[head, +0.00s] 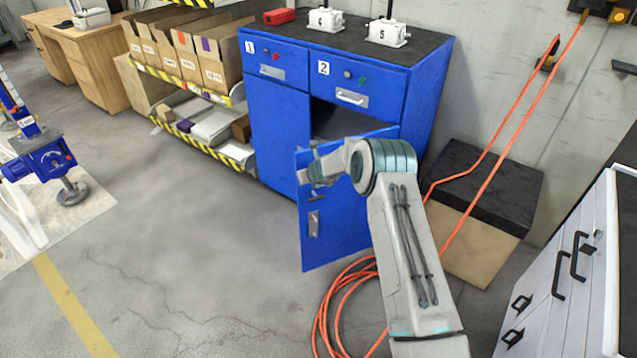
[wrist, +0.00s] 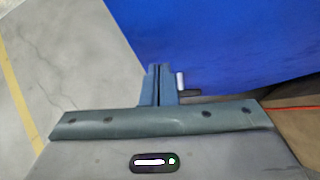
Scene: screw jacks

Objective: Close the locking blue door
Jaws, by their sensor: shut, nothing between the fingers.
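The blue door (head: 340,235) of the blue cabinet (head: 275,130) stands open, swung out toward me below drawer 2. It has a metal handle (head: 314,224) and a small dark latch above it. My gripper (head: 304,177) is by the door's upper free edge, with its fingers shut and empty. In the wrist view the shut fingers (wrist: 158,68) point at the blue door (wrist: 225,40). A small silvery and dark fitting (wrist: 183,84) shows just right of the fingertips; I cannot tell whether they touch it. My arm hides part of the door and the opening.
An orange hose (head: 345,290) lies coiled on the floor below the door and runs up to the wall. A black-topped box (head: 490,185) stands right of the cabinet. White drawers (head: 565,280) stand at the right. The floor (head: 190,240) on the left is clear.

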